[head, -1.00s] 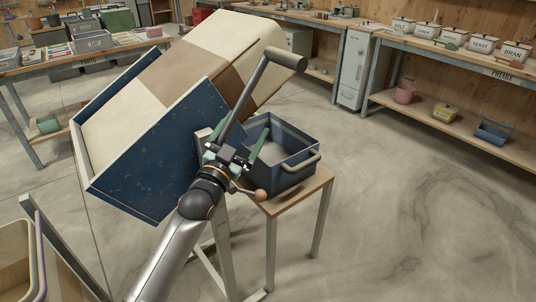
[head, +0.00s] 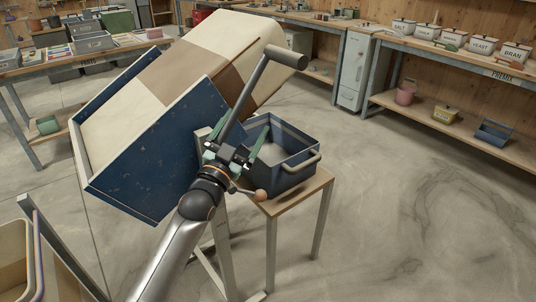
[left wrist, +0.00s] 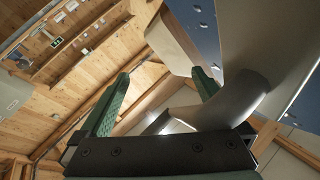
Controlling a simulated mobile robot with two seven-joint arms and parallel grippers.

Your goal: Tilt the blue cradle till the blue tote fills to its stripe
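The blue cradle (head: 150,165) is tilted and holds a large cream and brown block-like load (head: 185,75). A grey lever with a thick cylindrical grip (head: 287,60) rises at its right side. The blue tote (head: 290,172) stands upright on a small wooden stand, right of the cradle. Pale material (head: 272,152) shows inside it; I cannot make out its stripe. My left gripper (head: 238,135) is at the lever, in front of the tote's left side. Its green fingers (left wrist: 160,85) are spread apart, with a grey curved bar (left wrist: 235,100) by the right finger. My right gripper is not in view.
The tote's stand (head: 290,194) is close to the cradle's frame. A wooden-knobbed handle (head: 260,195) juts out below my gripper. A shelf bench with labelled bins (head: 482,44) stands at the right. The floor at the right is clear.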

